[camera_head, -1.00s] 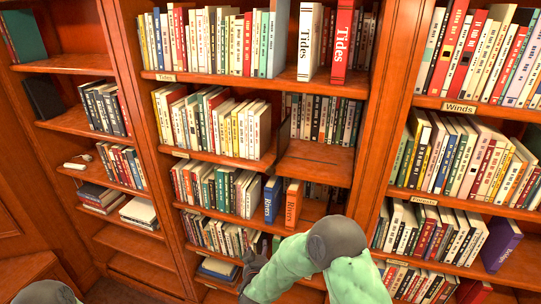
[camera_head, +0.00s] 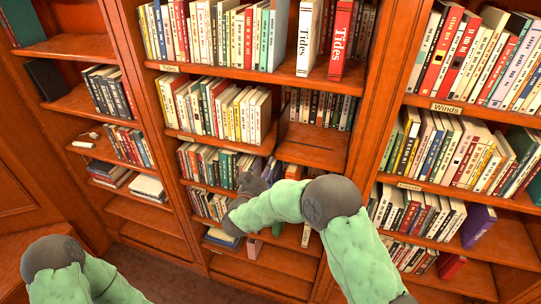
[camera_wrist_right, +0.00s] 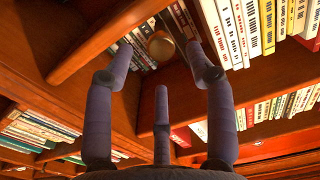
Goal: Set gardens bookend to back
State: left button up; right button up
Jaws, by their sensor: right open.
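No bookend labelled Gardens can be read in either view. In the right wrist view a round brownish-gold object (camera_wrist_right: 161,46) shows between the fingertips, in front of a row of dark books; I cannot tell whether it is the bookend. My right gripper (camera_wrist_right: 160,62) is open, its fingers spread and apart from that object. In the head view my right gripper (camera_head: 246,188) is at the middle bookcase, in front of the lower shelves, and its forearm hides part of them. My left arm shows at the bottom left, but its gripper is out of view.
Book rows fill the middle bookcase (camera_head: 215,110) and the right bookcase (camera_head: 455,150). Large Tides volumes (camera_head: 320,40) stand on an upper shelf. A bare shelf stretch (camera_head: 315,145) lies above my right forearm. A purple book (camera_head: 478,225) leans at the right.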

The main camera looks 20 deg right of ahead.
jog(key=p+x, duration=0.1)
jog(key=x, duration=0.5)
grip_shut()
